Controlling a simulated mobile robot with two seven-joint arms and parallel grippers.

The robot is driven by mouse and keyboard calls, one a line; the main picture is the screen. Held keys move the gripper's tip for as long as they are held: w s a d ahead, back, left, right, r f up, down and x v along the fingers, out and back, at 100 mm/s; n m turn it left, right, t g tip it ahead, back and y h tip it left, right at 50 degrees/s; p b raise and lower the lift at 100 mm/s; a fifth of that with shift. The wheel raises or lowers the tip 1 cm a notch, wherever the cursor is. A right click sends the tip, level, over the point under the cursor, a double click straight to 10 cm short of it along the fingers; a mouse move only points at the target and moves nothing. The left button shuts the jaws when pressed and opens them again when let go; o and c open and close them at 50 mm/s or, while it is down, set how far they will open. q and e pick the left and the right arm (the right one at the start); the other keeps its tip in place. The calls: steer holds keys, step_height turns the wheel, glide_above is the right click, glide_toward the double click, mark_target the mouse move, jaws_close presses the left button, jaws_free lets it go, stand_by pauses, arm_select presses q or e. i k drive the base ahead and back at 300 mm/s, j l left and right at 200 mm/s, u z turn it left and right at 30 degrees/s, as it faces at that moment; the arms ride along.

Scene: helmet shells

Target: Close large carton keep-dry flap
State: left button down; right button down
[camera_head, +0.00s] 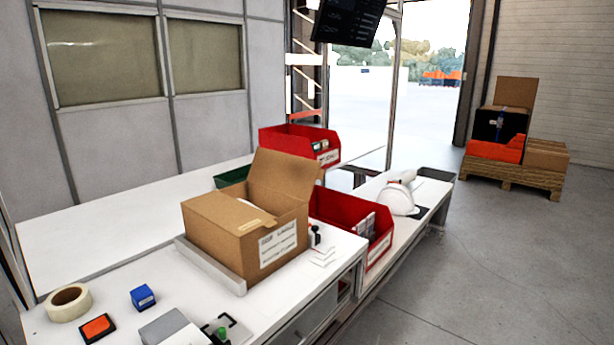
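One flap (283,181) stands up and leans back on the carton's far right side. The rest of the top looks covered by flat cardboard (225,208) with a small pale strip near its front edge. I cannot tell which flap is the keep-dry one. Neither of my grippers is in view.
A red bin (352,223) stands close behind the carton's right side, and another red bin (300,144) stands farther back. A tape roll (69,302), a blue box (143,297) and an orange-topped block (97,328) lie at front left. A white helmet shell (397,198) rests at right.

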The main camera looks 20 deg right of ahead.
mark_target(293, 175)
steer(key=i+l+u, duration=0.15)
steer(key=u, duration=0.2)
steer(key=i+l+u, duration=0.1)
steer(key=l+u, duration=0.3)
steer(key=i+l+u, duration=0.15)
steer(key=l, duration=0.25)
steer(key=l+u, duration=0.15)
steer(key=l, duration=0.25)
steer(key=i+l, duration=0.1)
steer(key=l, duration=0.8)
steer(key=i+l+u, duration=0.1)
steer(key=l, duration=0.75)
steer(key=i+l, duration=0.1)
steer(key=l, duration=0.8)
steer(key=j, duration=0.7)
steer(key=i+u, duration=0.05)
